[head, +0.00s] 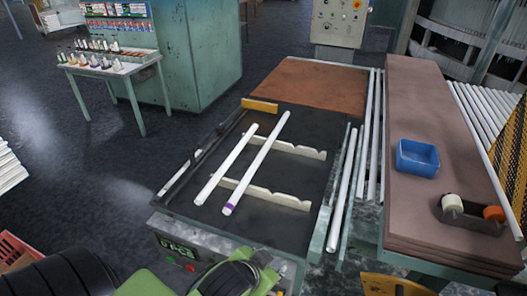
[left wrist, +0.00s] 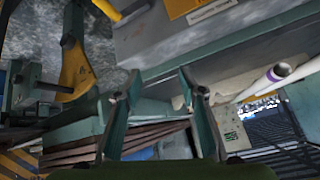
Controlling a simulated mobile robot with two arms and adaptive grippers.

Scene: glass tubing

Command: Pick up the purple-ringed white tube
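The purple-ringed white tube (head: 258,160) lies slanted across two notched cream supports on the dark machine bed. Its purple ring is near its lower end. A plain white tube (head: 225,166) lies beside it on the left. In the left wrist view, the ringed tube's end (left wrist: 282,72) shows at the right edge. My left gripper (head: 250,275) is at the bottom of the head view, in front of the bed and apart from both tubes. In the left wrist view its two fingers (left wrist: 160,98) stand wide apart with nothing held between them. My right gripper is not seen.
A padded brown bench (head: 410,110) on the right holds a blue bin (head: 417,158) and a tape dispenser (head: 470,214). More white tubes (head: 343,190) lie between bed and bench. A control box (head: 180,258) fronts the bed.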

